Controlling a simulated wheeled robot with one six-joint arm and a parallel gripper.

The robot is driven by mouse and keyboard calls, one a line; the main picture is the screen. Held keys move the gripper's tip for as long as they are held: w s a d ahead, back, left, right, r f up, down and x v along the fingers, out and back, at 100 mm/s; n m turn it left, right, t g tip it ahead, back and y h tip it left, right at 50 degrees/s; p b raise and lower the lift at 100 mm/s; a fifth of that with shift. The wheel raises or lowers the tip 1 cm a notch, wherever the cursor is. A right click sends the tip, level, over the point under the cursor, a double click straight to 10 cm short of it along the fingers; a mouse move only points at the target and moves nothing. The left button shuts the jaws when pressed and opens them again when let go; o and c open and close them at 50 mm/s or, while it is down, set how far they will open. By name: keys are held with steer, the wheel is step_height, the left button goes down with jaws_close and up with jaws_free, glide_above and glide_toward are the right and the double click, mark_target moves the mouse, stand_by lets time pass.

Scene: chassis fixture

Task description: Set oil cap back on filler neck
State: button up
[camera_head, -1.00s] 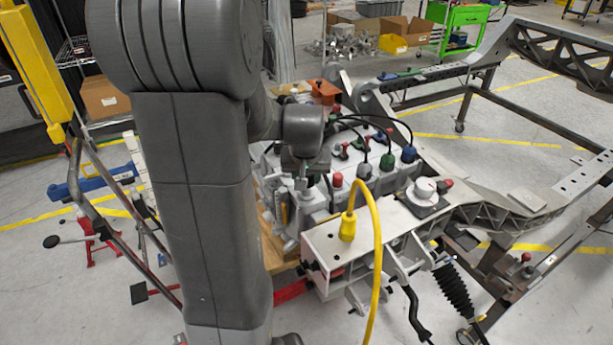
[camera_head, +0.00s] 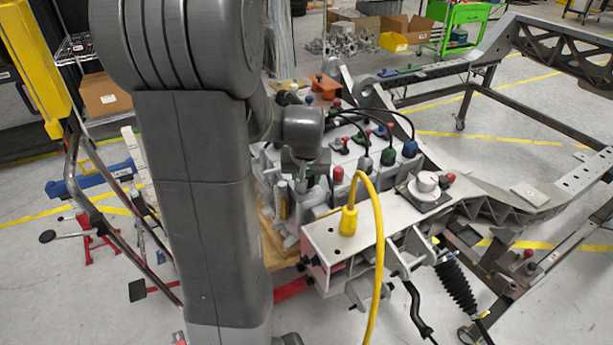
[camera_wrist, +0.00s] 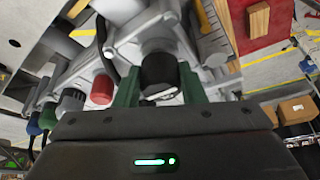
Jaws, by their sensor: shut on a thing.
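My gripper (camera_wrist: 160,88) shows in the wrist view with its two green fingers on either side of a black oil cap (camera_wrist: 158,70). The cap is gripped between the fingers, and a pale edge shows at its near end. A light grey cylindrical part of the engine lies directly behind the cap in that view. I cannot tell whether this is the filler neck or whether the cap touches it. In the head view my gripper is over the left side of the grey engine block (camera_head: 345,160); my arm hides most of it, and the cap cannot be made out there.
Red (camera_wrist: 101,90), grey, blue and green caps stand close to the left of my gripper in the wrist view. A yellow cable (camera_head: 379,250) arches in front of the block. Thin black hoses loop above it. The metal chassis frame (camera_head: 560,200) extends right.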

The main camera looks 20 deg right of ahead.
steer(key=shift+f+b, duration=0.45)
steer(key=shift+f, duration=0.1)
steer(key=o, duration=1.2)
steer(key=shift+o, duration=0.2)
steer(key=shift+r, duration=0.1)
step_height(320, 180, up, 6)
steer(key=p, duration=0.4)
steer(key=shift+r+p, duration=0.1)
steer(key=shift+p, duration=0.2)
